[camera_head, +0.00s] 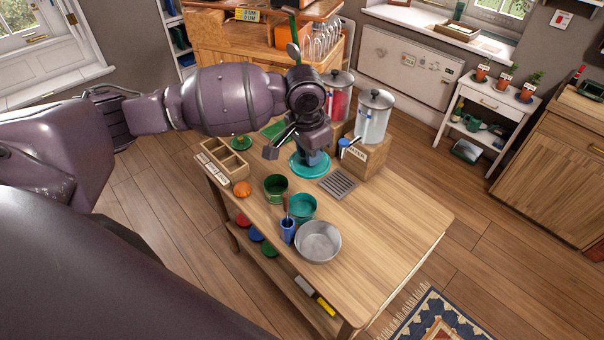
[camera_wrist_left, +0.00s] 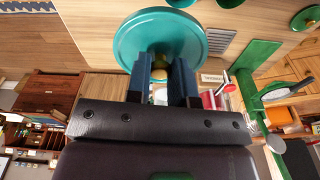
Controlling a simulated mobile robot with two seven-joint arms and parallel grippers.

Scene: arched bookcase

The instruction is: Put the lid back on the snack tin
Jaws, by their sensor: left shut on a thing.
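My left gripper (camera_head: 312,152) points down and is shut on the knob of a round teal lid (camera_head: 298,168). In the left wrist view the fingers (camera_wrist_left: 161,82) close around a small yellowish knob on the teal lid (camera_wrist_left: 150,30). I cannot tell whether the lid touches the table or hangs just above it. An open teal tin (camera_head: 302,208) stands on the table in front of the lid, apart from it. An open dark green tin (camera_head: 276,186) stands beside it to the left. My right gripper is not in view.
A steel bowl (camera_head: 318,242), a blue cup (camera_head: 288,231) and an orange (camera_head: 242,189) are near the tins. A wooden divided box (camera_head: 226,158) is at left. A drip grille (camera_head: 338,184) and drink dispensers (camera_head: 374,117) are at right. The table's right front (camera_head: 400,225) is clear.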

